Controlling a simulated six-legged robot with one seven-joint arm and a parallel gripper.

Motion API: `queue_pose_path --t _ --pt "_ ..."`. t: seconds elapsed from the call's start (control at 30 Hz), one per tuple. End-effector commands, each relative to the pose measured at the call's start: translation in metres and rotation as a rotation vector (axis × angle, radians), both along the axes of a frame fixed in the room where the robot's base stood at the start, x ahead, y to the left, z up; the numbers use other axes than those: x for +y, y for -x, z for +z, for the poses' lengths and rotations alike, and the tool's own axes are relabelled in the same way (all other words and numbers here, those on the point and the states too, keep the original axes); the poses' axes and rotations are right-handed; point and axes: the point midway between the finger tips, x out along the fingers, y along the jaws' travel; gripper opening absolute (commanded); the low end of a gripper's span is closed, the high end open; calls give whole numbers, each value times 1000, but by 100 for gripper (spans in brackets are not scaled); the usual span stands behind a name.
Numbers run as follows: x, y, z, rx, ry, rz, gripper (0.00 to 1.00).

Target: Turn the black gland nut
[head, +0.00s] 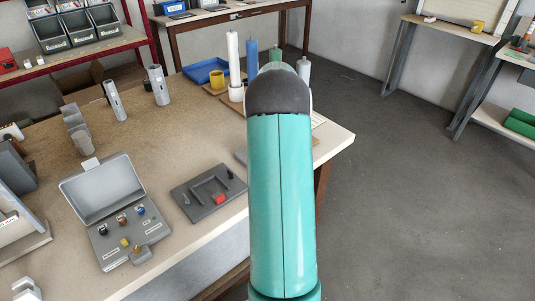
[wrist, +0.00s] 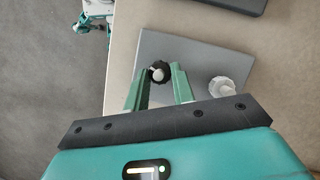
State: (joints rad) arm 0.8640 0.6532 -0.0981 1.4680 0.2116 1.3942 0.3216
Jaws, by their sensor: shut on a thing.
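In the wrist view, the black gland nut (wrist: 154,77) sits on a grey plate (wrist: 195,50), with a pale round end at its middle. My gripper (wrist: 159,76) has its two green fingers on either side of the nut and is shut on it. A white ribbed nut (wrist: 221,87) stands on the same plate, to the right of my fingers and apart from them. In the head view my own arm hides the gripper and the black nut.
In the head view, a dark tray (head: 209,192) with a red piece and an open grey case (head: 105,205) lie on the workbench (head: 185,130) left of my arm. Several upright cylinders, including a blue one (head: 252,58), stand behind. The floor (head: 400,200) at right is clear.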

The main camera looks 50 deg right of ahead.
Motion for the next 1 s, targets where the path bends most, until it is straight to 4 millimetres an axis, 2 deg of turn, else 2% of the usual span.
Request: queue_pose_path --t 1.0 --pt "6 -7 0 0 -1 964 2"
